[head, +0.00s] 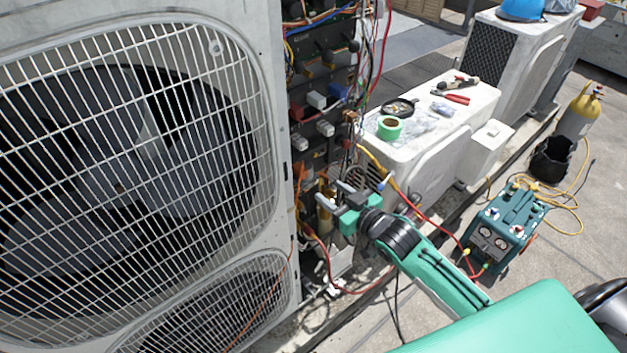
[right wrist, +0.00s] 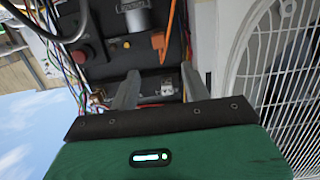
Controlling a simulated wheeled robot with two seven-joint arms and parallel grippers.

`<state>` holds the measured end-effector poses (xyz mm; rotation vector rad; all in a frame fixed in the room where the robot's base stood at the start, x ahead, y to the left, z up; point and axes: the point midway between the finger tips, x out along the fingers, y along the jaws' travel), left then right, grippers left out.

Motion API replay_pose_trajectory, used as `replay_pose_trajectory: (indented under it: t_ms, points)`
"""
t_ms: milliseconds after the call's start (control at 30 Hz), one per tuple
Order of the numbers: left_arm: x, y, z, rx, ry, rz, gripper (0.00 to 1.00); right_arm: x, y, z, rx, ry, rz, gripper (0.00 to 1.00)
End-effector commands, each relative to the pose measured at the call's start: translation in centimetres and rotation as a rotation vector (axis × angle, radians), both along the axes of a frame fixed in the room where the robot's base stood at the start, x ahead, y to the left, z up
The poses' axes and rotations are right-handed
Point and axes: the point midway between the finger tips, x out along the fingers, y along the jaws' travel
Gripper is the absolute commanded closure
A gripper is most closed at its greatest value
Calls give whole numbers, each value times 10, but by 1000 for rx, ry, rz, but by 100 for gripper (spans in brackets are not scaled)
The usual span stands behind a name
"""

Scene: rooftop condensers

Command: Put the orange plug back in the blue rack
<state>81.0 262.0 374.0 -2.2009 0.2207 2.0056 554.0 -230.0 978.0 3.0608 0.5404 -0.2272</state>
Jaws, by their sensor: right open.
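In the right wrist view an orange piece (right wrist: 171,36) hangs in front of the dark panel, beyond my fingertips; I cannot tell for sure that it is the plug. In the head view my right gripper (head: 350,192) is at the lower part of the open electrical cabinet (head: 322,120), among wires. It is open and empty; its two grey fingers also show apart in the right wrist view (right wrist: 160,85). A small blue block (head: 337,92) sits higher in the cabinet; I cannot make out a blue rack for certain. My left gripper is not in view.
A large fan unit (head: 130,170) with a wire grille stands left of the cabinet. Loose wires hang around the opening. A white condenser (head: 440,120) behind carries green tape (head: 389,127) and tools. A teal gauge machine (head: 503,225) stands on the roof at right.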

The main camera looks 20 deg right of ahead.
Motion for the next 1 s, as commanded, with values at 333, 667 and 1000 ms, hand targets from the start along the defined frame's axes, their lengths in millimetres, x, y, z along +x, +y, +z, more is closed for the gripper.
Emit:
replay_pose_trajectory:
  t_ms: [333,667,1000]
  points:
    - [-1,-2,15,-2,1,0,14,56,20,-6,1,0,-2,53]
    - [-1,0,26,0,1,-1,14,104,38,-15,0,0,-1,53]
    - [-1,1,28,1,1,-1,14,118,43,-19,-1,1,-1,53]
